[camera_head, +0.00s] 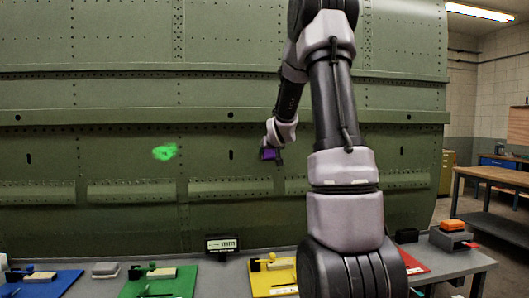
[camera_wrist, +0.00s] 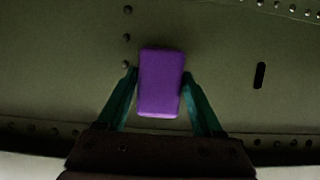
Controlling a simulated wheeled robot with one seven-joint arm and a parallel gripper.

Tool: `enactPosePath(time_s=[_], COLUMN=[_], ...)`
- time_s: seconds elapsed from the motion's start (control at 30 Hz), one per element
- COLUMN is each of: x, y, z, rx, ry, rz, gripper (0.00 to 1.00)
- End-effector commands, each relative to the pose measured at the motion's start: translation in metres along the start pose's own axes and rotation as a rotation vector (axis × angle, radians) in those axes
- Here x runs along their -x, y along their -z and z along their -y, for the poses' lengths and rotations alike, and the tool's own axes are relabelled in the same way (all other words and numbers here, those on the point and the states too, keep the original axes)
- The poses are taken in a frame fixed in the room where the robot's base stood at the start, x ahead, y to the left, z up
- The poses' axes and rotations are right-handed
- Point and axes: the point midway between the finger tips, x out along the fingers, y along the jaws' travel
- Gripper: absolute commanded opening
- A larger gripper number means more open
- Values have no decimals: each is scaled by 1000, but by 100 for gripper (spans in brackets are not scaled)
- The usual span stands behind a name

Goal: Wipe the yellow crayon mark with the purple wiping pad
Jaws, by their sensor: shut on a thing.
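My gripper (camera_wrist: 160,92) is shut on the purple wiping pad (camera_wrist: 161,84), with one teal finger on each side of it. In the head view the pad (camera_head: 270,154) shows at the end of my arm, close in front of the green fuselage skin. I cannot tell whether the pad touches the skin. No yellow crayon mark shows on the visible skin in either view; my arm hides part of the panel. A bright green mark (camera_head: 164,152) is on the skin to the left of my gripper.
A grey bench (camera_head: 212,280) runs below the fuselage (camera_head: 120,100). On it are a blue board (camera_head: 62,280), a green board (camera_head: 180,284), a yellow board (camera_head: 262,278) and a small black display (camera_head: 222,244). An orange-topped block (camera_head: 452,225) is at the right end. A wooden table (camera_head: 495,174) stands farther right.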

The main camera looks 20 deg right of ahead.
Motion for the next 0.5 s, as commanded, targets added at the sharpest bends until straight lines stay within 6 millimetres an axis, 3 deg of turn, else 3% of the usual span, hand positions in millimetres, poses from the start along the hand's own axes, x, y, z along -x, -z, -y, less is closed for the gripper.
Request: enactPosePath(time_s=[0.5], x=[0], y=[0], z=[-34], rx=[-2], ry=[-2], rz=[0], gripper=[16])
